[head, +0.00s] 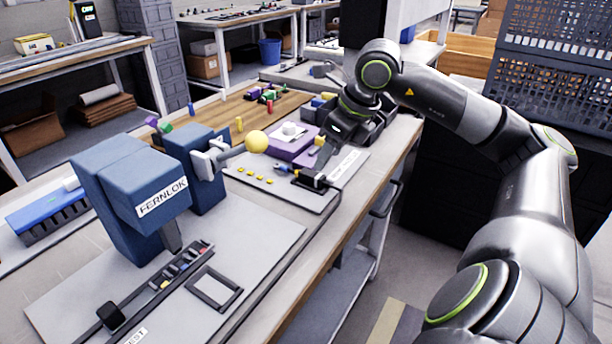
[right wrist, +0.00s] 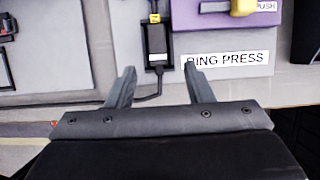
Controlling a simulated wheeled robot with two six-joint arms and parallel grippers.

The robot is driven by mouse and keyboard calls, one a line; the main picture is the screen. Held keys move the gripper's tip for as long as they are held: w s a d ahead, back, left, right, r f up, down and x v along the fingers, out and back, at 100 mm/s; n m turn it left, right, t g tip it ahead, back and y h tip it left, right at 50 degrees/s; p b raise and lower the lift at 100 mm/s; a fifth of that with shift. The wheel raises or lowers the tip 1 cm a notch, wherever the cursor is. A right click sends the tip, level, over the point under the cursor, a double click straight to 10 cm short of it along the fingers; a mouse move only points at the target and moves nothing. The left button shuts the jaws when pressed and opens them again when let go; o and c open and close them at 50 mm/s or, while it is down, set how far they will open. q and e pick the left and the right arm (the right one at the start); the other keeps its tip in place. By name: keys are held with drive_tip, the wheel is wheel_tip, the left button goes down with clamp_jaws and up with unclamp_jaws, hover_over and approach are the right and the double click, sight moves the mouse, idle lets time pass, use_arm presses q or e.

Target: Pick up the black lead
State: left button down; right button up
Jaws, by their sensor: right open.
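The black lead (right wrist: 150,98) is a thin cable that comes out of the near end of a small black box (right wrist: 157,42) in the right wrist view. It bends left along the edge of the grey board, partly behind my right gripper. My right gripper (right wrist: 158,74) is open and empty, its two fingers pointing at the black box, one on each side of the lead. I cannot tell its height above the board. In the head view my right arm reaches down to the board's right end. My left gripper is not in view.
A blue FERNLOK machine (head: 130,190) stands on the left. A dark bin (head: 368,130) is close to my right wrist. The bench's front edge is near.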

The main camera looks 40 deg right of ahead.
sight(317, 175)
drive_tip(key=shift+x, duration=3.15)
drive_tip(key=shift+a, duration=0.2)
drive_tip(key=c, duration=1)
